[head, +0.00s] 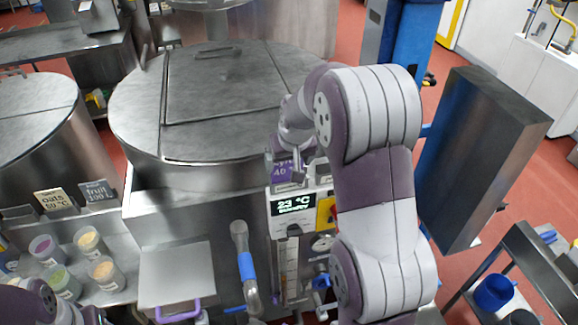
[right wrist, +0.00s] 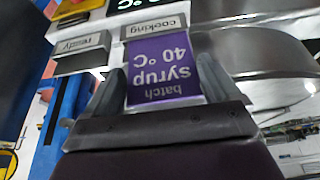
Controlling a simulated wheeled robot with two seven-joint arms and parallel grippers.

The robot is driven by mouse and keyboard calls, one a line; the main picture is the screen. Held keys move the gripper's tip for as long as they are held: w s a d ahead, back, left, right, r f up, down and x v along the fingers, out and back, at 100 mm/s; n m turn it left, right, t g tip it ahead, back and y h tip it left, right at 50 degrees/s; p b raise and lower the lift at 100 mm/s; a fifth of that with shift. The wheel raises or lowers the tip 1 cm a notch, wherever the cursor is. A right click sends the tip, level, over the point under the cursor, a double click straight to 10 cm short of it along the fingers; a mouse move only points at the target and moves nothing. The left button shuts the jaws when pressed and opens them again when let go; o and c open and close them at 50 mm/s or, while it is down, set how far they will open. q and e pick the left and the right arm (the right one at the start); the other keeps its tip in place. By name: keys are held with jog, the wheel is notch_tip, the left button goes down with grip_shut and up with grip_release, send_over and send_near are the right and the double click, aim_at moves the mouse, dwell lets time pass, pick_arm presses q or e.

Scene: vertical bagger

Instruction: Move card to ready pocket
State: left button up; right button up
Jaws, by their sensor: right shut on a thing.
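The purple card (right wrist: 165,75) reads "batch syrup 40 °C", upside down in the right wrist view. My right gripper (right wrist: 160,88) is shut on it, one finger on each side. The card's far edge meets the grey pocket labelled "cooking" (right wrist: 153,27); I cannot tell how deep it sits in it. The pocket labelled "ready" (right wrist: 80,47) is beside it, to the left in this view, and looks empty. In the head view the card (head: 283,170) shows small above the 23 °C display (head: 293,203), partly covered by my right gripper (head: 290,162). My left gripper is not in view.
A large lidded steel kettle (head: 215,95) stands behind the display. Cards for oats (head: 53,201) and fruit (head: 97,191) stand at left, above several cups. A pipe with a blue grip (head: 246,266) rises in front. A tall steel cabinet (head: 485,155) is at right.

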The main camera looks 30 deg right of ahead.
jog(key=shift+a+r, duration=0.15)
jog(key=shift+r, duration=2.8)
